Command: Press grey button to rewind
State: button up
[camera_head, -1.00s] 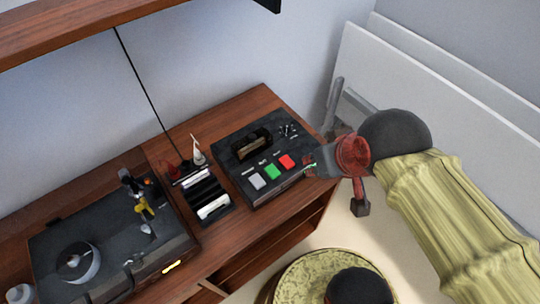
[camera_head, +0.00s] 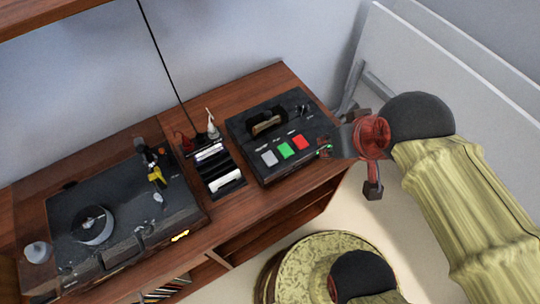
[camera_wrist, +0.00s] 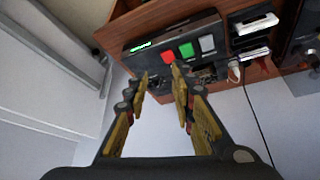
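The grey button (camera_head: 270,158) is the leftmost of three buttons on a black cassette player (camera_head: 246,146), with the green button (camera_head: 286,150) and the red button (camera_head: 299,142) to its right. My gripper (camera_head: 330,149) is at the player's right side, beyond the red button and apart from the grey one. In the wrist view the grey button (camera_wrist: 207,44) is at the upper right, past the fingertips. My gripper (camera_wrist: 161,80) shows a gap between its yellow-padded fingers there and holds nothing. Whether a finger touches the player's edge is unclear.
The player stands on a wooden cabinet (camera_head: 272,82). A black rack with cassettes (camera_head: 227,184) is to its left, and a turntable (camera_head: 125,205) is further left. A round patterned stool (camera_head: 300,262) is in front. White panels (camera_head: 455,75) lean at the right.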

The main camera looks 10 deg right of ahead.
jog(key=shift+c, duration=0.9)
